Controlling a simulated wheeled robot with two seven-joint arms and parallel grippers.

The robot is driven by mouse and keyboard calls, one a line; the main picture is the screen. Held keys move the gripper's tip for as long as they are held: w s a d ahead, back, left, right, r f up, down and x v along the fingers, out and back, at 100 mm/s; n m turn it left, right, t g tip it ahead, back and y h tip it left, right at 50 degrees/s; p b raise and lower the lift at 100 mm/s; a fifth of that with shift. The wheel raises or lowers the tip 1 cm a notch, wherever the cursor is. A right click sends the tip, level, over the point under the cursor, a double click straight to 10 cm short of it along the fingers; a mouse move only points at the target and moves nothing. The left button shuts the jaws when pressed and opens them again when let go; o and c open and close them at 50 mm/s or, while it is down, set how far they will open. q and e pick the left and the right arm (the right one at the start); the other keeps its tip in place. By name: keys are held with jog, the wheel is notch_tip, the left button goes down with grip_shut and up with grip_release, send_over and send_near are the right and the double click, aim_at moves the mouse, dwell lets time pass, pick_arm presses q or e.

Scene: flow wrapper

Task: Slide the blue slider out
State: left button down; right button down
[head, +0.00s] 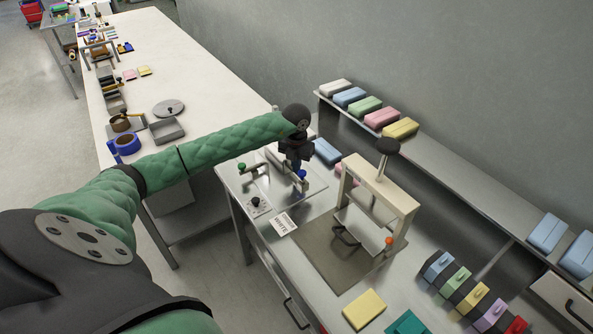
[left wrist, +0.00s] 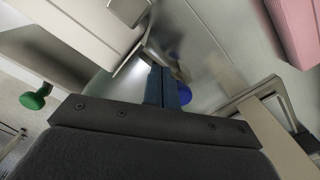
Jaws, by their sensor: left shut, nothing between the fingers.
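The blue slider knob (head: 302,174) sits on the flow wrapper's metal plate (head: 262,208) in the head view. My left gripper (head: 298,165) is shut and empty, pointing down just beside the blue knob. In the left wrist view the blue knob (left wrist: 184,95) shows right behind the shut fingertips (left wrist: 162,88), partly hidden by them. I cannot tell whether they touch. A green knob (head: 241,167) stands to the left on the same machine, and it also shows in the left wrist view (left wrist: 36,98). My right gripper is not in view.
A beige press frame (head: 400,205) with a black knob stands right of the gripper. A black dial (head: 256,202) and a white label (head: 284,224) lie in front. A shelf with coloured packs (head: 365,105) runs behind. A yellow block (head: 364,308) lies at the front.

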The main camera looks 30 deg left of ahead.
aim_at(305, 174)
pick_arm(q)
jog(key=shift+s+d, duration=0.35)
jog(key=shift+d, duration=0.45)
jog(key=shift+s+d, duration=0.3)
jog(key=shift+d, duration=0.45)
jog(key=shift+s+d, duration=0.35)
jog(key=shift+d, duration=0.45)
jog(key=shift+s+d+f, duration=0.25)
jog(key=shift+d, duration=0.2)
dwell(1.0)
jog(key=shift+w+a+b, duration=0.15)
jog(key=shift+a+b, duration=0.15)
jog(key=shift+b, duration=0.2)
jog(key=shift+w+a+r, duration=0.1)
jog(key=shift+a+r, duration=0.05)
jog(key=shift+w+a, duration=0.1)
jog(key=shift+r, duration=0.2)
jog(key=shift+a+r+p, duration=0.2)
jog(key=shift+r+p, duration=1.05)
jog(key=shift+r, duration=2.7)
